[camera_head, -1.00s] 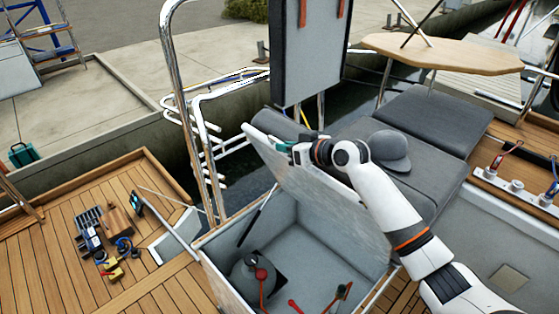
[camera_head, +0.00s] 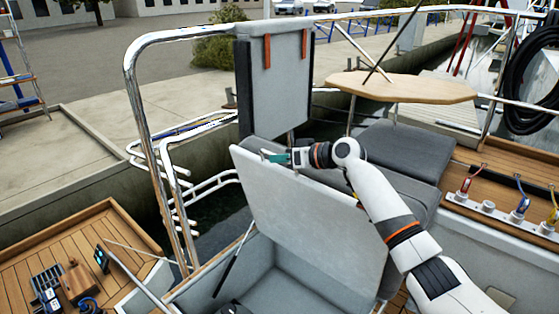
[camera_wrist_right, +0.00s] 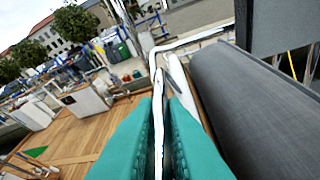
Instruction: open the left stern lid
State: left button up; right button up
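The left stern lid (camera_head: 310,220) stands raised over its grey locker (camera_head: 270,280), its pale inner face towards me. A thin dark strut (camera_head: 232,262) runs between locker and lid at the left. My right gripper (camera_head: 278,157) is at the lid's upper left edge. In the right wrist view its teal fingers (camera_wrist_right: 158,135) are close together, with the thin lid edge (camera_wrist_right: 158,120) between them. The locker's contents are mostly cut off by the bottom of the picture. My left gripper is not in view.
A steel rail (camera_head: 135,110) and an upright grey panel (camera_head: 275,80) stand behind the lid. A wooden table (camera_head: 400,86) and grey cushions (camera_head: 400,150) lie behind my right arm. Tools (camera_head: 60,285) lie on the deck at lower left.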

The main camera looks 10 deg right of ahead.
jog(key=o, duration=0.4)
jog(key=shift+f, duration=0.1)
jog(key=shift+o, duration=0.2)
jog(key=shift+d, duration=0.1)
notch_tip(320, 180, up, 4)
jog(key=b, duration=0.3)
send_over(321, 183)
jog(key=shift+w+a+f, duration=0.2)
jog(key=shift+w+a, duration=0.15)
jog(key=shift+s+d+r, duration=0.25)
